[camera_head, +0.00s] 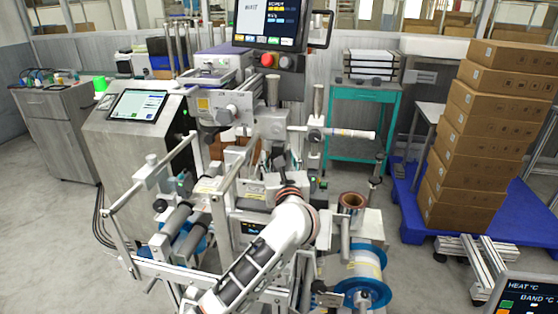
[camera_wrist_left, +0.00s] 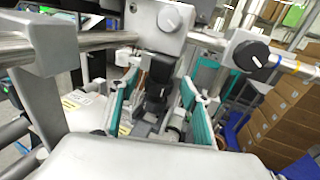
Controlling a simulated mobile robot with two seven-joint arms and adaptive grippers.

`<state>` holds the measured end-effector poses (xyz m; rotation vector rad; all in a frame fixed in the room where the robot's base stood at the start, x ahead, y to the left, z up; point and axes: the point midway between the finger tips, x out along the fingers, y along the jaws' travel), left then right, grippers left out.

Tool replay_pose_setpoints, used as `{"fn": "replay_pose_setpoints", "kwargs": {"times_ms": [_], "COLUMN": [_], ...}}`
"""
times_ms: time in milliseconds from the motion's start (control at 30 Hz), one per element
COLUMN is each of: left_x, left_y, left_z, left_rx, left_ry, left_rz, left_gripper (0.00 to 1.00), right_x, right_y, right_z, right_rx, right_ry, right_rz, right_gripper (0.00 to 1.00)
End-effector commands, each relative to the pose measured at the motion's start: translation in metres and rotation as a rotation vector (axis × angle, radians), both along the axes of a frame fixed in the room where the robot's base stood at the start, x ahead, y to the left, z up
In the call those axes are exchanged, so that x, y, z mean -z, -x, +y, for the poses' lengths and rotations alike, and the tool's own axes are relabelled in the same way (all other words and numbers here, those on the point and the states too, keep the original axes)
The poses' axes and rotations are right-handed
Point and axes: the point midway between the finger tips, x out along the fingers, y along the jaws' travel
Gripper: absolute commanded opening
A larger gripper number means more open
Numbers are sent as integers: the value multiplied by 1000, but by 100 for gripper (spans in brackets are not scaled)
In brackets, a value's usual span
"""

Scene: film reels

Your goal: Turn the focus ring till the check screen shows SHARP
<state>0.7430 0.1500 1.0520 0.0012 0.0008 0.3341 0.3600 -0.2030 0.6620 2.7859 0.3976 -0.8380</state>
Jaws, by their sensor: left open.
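A black stepped cylinder (camera_wrist_left: 157,82), which looks like the lens with the focus ring, stands below a grey block with a round knob in the left wrist view. My left gripper (camera_wrist_left: 160,108) is open, its teal-padded fingers on either side of this cylinder. I cannot tell whether they touch it. In the head view my left gripper (camera_head: 278,164) is at the middle of the machine, and its fingertips are hard to make out. A monitor (camera_head: 270,20) hangs at the top, cut off, its text too small to read surely. My right gripper is out of view.
A blue-and-white reel (camera_head: 362,270) is low at right. A grey cabinet with a tablet (camera_head: 138,105) stands left. Stacked cartons (camera_head: 485,140) stand on a blue pallet at far right.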

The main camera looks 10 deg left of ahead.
Motion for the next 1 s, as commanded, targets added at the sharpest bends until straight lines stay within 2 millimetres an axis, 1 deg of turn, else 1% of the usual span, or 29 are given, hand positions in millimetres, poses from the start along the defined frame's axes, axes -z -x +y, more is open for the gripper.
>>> {"fn": "replay_pose_setpoints", "kwargs": {"times_ms": [167, 300, 400, 500, 600, 700, 1000], "left_x": [-29, -56, -73, -85, -93, -96, -97], "left_y": [0, 0, 0, 0, 0, 0, 0], "left_z": [0, 0, -1, 0, 0, 0, 0], "left_rx": [0, 0, 1, -1, 1, 1, -1], "left_ry": [6, 6, 4, 3, 2, 2, -1], "left_rz": [-5, -5, -4, -3, -3, -3, -3], "left_gripper": [47, 47, 47, 47, 47, 47, 47], "right_x": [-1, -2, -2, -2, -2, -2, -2], "right_y": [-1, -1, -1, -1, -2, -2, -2], "right_z": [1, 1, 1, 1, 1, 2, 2], "right_rx": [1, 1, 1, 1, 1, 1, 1], "right_ry": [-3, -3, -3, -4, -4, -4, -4], "right_rz": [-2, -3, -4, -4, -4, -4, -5], "right_gripper": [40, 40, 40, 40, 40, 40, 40]}}
